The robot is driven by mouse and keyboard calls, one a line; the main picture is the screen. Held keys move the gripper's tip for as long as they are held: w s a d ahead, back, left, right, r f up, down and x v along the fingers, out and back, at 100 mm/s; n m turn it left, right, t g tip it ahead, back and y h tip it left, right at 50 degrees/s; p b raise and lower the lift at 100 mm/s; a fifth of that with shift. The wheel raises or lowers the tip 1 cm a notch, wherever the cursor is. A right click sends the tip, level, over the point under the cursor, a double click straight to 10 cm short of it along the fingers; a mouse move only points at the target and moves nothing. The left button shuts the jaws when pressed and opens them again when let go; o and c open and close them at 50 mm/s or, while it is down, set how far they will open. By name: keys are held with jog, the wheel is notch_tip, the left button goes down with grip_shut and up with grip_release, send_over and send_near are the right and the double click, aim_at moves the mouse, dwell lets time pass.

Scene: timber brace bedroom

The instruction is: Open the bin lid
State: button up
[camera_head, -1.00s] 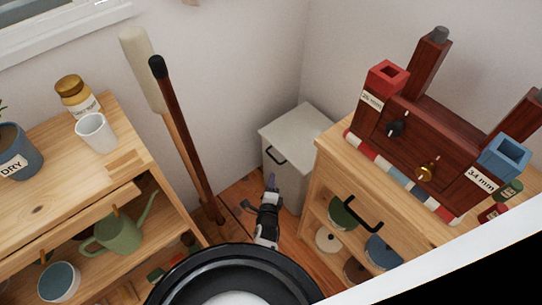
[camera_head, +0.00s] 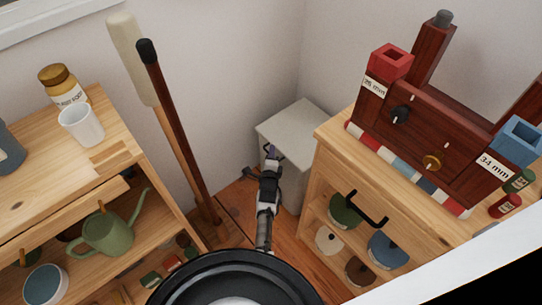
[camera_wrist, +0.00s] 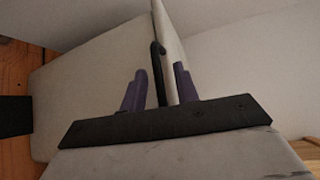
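The bin (camera_head: 292,178) is a pale grey box in the wall corner. Its flat lid (camera_head: 302,123) is down, and a black handle shows at its front upper edge. My gripper (camera_head: 272,152) is at the front of the bin, at the handle. In the wrist view, the purple fingers of my gripper (camera_wrist: 159,90) are spread apart. The black handle (camera_wrist: 158,70) stands between them, with a visible gap to each finger. The pale lid edge (camera_wrist: 170,45) runs beside the handle. In the head view, my gripper mostly hides the handle.
A wooden cabinet (camera_head: 335,150) stands close on the bin's right, bearing a dark red wooden device (camera_head: 430,140). Two long-handled tools (camera_head: 180,130) lean at the wall on the left. A wooden shelf unit (camera_head: 110,155) with pots stands further left. Some floor shows between.

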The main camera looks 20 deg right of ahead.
grip_shut()
